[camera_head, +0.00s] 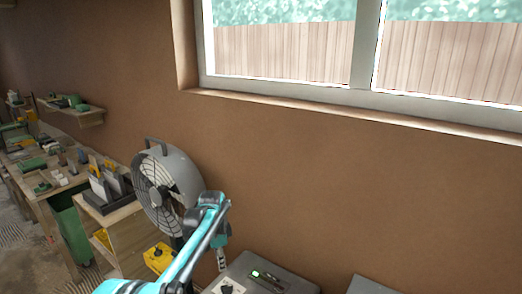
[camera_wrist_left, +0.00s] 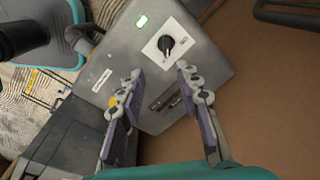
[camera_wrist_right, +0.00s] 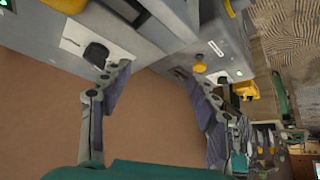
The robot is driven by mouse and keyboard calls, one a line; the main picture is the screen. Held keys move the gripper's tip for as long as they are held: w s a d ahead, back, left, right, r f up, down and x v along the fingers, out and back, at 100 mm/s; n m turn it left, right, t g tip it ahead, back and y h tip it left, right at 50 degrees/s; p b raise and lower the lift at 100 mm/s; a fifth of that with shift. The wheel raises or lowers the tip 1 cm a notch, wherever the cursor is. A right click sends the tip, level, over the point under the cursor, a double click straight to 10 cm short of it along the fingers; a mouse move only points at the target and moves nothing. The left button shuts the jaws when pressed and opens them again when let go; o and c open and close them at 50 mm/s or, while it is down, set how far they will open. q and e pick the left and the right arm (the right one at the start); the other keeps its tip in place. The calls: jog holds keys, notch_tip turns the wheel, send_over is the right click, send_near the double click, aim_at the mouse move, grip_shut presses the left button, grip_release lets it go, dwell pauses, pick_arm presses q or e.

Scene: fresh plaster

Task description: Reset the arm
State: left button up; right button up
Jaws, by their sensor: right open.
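My left arm comes in from the bottom in the head view, teal and grey, and its gripper (camera_head: 222,260) hangs down in front of the wall. In the left wrist view its two fingers (camera_wrist_left: 158,72) are apart with nothing between them, over a grey machine (camera_wrist_left: 205,88) with a black dial (camera_wrist_left: 168,44) and a lit green display. In the right wrist view my right gripper (camera_wrist_right: 160,76) is open and empty, its fingers apart before the brown wall and grey housings (camera_wrist_right: 225,45). My right gripper does not show in the head view.
A grey fan (camera_head: 168,190) stands behind my left arm. A yellow box (camera_head: 158,257) sits below it. A wooden workbench (camera_head: 50,190) with tools lies at the left. The grey machine (camera_head: 240,285) and another grey top (camera_head: 372,287) are at the bottom.

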pick_arm(q)
jog(key=s+a+r+n+t, duration=0.1)
jog(key=s+r+n+t, duration=0.15)
jog(key=s+r, duration=0.4)
jog(key=s+a+r+n+t, duration=0.1)
jog(key=s+r+n, duration=0.25)
jog(key=s, duration=0.65)
jog(key=s+f+n+t, duration=0.1)
jog(key=s+f+n, duration=0.2)
jog(key=s, duration=0.4)
jog(key=s+f+n+t, duration=0.1)
jog(key=s+f+n, duration=0.2)
jog(key=s, duration=0.5)
jog(key=shift+s+a+n+t, duration=0.35)
jog(key=shift+a+n, duration=0.1)
jog(key=shift+n, duration=0.45)
